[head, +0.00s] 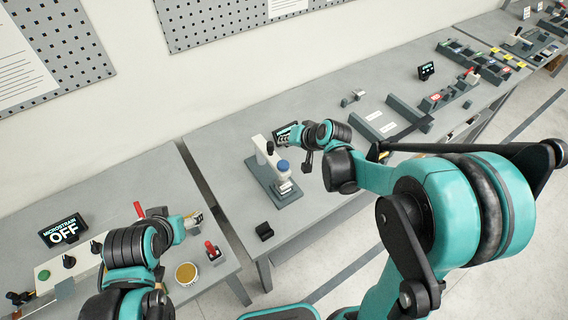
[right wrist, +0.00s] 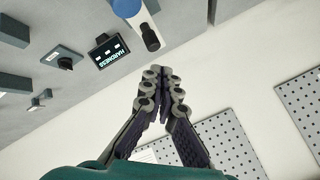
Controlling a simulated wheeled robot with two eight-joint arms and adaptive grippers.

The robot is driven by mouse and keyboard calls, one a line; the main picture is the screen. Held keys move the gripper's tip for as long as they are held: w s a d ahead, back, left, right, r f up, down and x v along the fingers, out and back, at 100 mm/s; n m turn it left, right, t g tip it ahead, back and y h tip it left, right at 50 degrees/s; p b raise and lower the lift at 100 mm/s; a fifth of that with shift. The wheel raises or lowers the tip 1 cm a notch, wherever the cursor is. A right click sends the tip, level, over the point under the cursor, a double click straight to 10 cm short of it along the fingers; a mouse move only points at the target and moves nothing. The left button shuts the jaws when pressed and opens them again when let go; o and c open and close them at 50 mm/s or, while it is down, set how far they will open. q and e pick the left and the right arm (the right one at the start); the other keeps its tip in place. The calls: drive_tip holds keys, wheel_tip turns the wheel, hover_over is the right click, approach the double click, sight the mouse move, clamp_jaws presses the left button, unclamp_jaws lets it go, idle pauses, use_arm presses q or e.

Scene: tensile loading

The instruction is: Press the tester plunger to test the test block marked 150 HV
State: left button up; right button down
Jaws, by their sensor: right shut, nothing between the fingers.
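The hardness tester (head: 263,184) stands on the right-hand table, with a pale column, a black knob and a blue round part on its head. The knob (right wrist: 150,38) and the blue part (right wrist: 147,7) also show in the right wrist view. No test block marking is readable. My right gripper (right wrist: 162,74) is shut and empty, its fingertips close to the black knob in the wrist view; contact cannot be told. In the head view the right gripper (head: 296,137) is just right of the tester's top. My left gripper (head: 196,218) is over the left table, its jaws unclear.
A hardness display (right wrist: 107,50) stands behind the tester. A small black block (head: 264,231) lies near the table's front edge. A "MICROSTRAIN OFF" display (head: 64,231), a red-handled lever (head: 211,248) and a round tan container (head: 187,273) are on the left table. A gap separates the tables.

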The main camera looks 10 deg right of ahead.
sight(283, 164)
drive_tip(key=shift+f+b, duration=3.45)
drive_tip(key=shift+f, duration=0.9)
drive_tip(key=shift+f+b, duration=0.4)
drive_tip(key=shift+f+b, duration=0.55)
drive_tip(key=shift+s+f+b, duration=0.3)
drive_tip(key=shift+f+b, duration=0.15)
drive_tip(key=shift+f, duration=0.05)
drive_tip(key=shift+w+a+r+p, duration=0.1)
drive_tip(key=shift+w+r+p, duration=0.05)
drive_tip(key=shift+r+p, duration=0.3)
drive_tip(key=shift+w+a+r+p, duration=0.15)
drive_tip(key=shift+r+p, duration=0.15)
drive_tip(key=shift+r, duration=0.2)
drive_tip(key=shift+d+r, duration=0.1)
drive_tip(key=shift+r, duration=0.25)
